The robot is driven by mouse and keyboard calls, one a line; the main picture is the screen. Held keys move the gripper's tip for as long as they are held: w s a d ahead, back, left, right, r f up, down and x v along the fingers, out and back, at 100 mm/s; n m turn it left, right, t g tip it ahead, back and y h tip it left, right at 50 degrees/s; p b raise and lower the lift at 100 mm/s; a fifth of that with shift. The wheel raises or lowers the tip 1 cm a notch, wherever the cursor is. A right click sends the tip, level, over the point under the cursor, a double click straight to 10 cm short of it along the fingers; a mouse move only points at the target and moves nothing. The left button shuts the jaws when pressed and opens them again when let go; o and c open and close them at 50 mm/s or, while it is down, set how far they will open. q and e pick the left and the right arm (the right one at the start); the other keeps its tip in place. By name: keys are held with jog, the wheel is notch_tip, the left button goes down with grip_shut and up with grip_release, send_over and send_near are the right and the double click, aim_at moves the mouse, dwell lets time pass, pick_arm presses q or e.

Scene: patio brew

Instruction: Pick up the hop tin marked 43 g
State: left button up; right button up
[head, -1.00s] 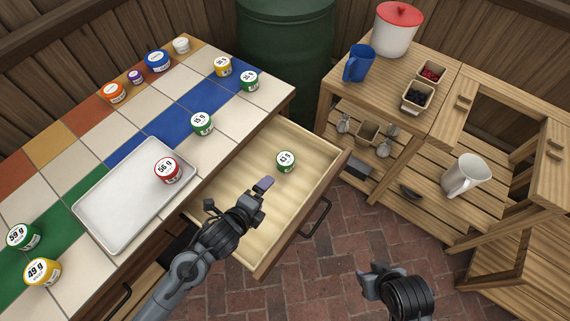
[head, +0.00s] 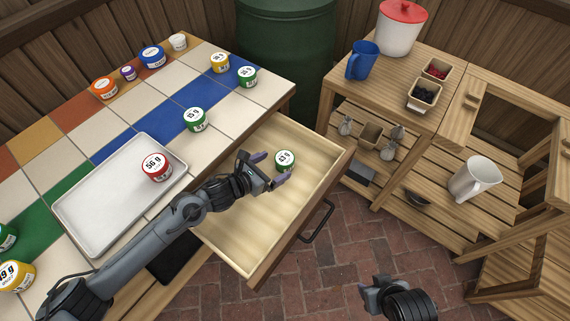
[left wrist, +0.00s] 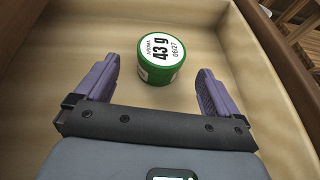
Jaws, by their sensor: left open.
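The green hop tin marked 43 g (head: 285,160) stands upright in the open wooden drawer (head: 262,232). It also shows in the left wrist view (left wrist: 161,58), with its white lid label facing up. My left gripper (head: 271,169) is open and empty, low over the drawer. Its two purple fingers point at the tin, which lies just ahead of and between their lines in the left wrist view (left wrist: 157,85). My right gripper (head: 375,292) is over the brick floor at the bottom of the head view; its fingertips are too unclear to judge.
The tiled counter holds a white tray (head: 75,232) with a red tin marked 56 g (head: 157,167). A green tin (head: 195,119) stands near the counter edge. Drawer walls surround the 43 g tin. A wooden shelf unit (head: 440,125) stands right.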

aim_at(284, 160)
pick_arm(q)
jog(key=shift+w+d+f+b, duration=0.35)
jog(key=shift+w+d, duration=0.1)
jog(key=b+x, duration=0.2)
jog(key=x, duration=0.2)
jog(key=shift+w+d+r+b, duration=0.1)
jog(key=shift+w+d+b, duration=0.1)
jog(key=shift+b, duration=0.15)
jog(key=shift+s+a, duration=0.1)
jog(key=c, duration=1)
